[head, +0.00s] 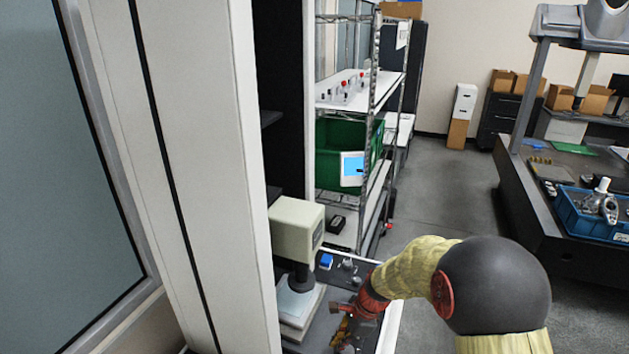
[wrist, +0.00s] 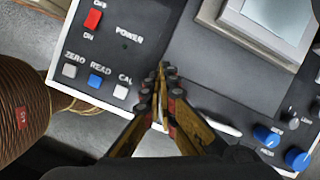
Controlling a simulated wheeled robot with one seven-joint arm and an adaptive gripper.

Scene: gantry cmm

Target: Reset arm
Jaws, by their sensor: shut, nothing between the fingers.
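My gripper (wrist: 162,75) is shut and empty in the wrist view, its fingertips together over the dark top of an instrument panel (wrist: 135,57). In the head view my gripper (head: 342,318) is low in the middle, beside the bench instrument, partly hidden by my arm. The panel carries a red power switch (wrist: 93,19), a blue READ button (wrist: 95,81), a ZERO button (wrist: 69,70) and a CAL button (wrist: 120,91). I cannot tell whether the fingertips touch the panel.
A cream instrument head (head: 297,230) stands close left of my gripper. A wire shelf holds a green bin (head: 337,150) behind it. A dark table (head: 540,215) with a blue tray (head: 585,222) is at the right. Open grey floor (head: 455,190) lies between.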

